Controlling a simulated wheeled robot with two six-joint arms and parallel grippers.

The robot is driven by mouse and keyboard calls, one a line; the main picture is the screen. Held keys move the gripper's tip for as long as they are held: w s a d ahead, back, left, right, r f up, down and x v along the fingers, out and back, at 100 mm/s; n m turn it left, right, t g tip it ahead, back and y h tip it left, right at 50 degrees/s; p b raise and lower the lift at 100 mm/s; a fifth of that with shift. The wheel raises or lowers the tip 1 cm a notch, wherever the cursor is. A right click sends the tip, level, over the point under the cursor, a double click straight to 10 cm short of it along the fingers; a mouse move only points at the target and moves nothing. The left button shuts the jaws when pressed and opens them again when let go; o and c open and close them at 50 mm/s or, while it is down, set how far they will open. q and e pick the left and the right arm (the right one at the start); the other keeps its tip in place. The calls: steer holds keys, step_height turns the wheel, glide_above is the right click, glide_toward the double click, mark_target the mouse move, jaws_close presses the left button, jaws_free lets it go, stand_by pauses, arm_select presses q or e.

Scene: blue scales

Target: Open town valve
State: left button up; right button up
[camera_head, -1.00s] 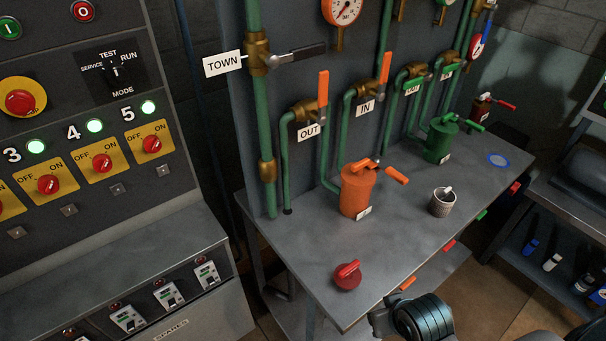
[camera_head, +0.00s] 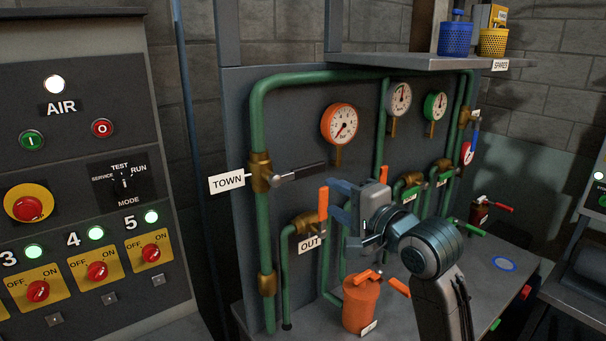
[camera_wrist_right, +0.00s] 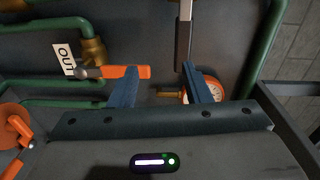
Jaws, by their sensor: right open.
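The TOWN valve (camera_head: 260,172) is a brass body on the thick green pipe, beside a white TOWN label (camera_head: 227,182). Its dark lever (camera_head: 301,172) points right, across the pipe. In the right wrist view the lever (camera_wrist_right: 183,42) runs down from the top edge, its end near the tip of one finger. My right gripper (camera_head: 338,202) is open and empty in front of the panel, below and right of the lever. In its wrist view the two blue-grey fingers of the gripper (camera_wrist_right: 158,76) stand apart with nothing held. My left gripper is not in view.
The OUT valve's upright orange handle (camera_head: 323,206) is close to my right fingers. An orange canister (camera_head: 361,303) stands on the bench below. An orange gauge (camera_head: 340,124) is mounted above right of the lever. A control cabinet (camera_head: 70,75) stands at the left.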

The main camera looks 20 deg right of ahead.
mark_target(310, 170)
steer(key=shift+m+t+y, duration=0.3)
steer(key=w+a+r+p, duration=0.1)
steer(key=w, duration=0.2)
steer(key=w+a+r+p, duration=0.1)
steer(key=w, duration=0.1)
steer(key=w+a+r+p, duration=0.1)
steer(key=w, duration=0.2)
steer(key=shift+w+a, duration=0.2)
steer(key=shift+w, duration=0.15)
steer(key=shift+w+a+f, duration=0.1)
steer(key=shift+w+a, duration=0.1)
steer(key=shift+w, duration=0.5)
steer(key=shift+c, duration=0.4)
jaws_close()
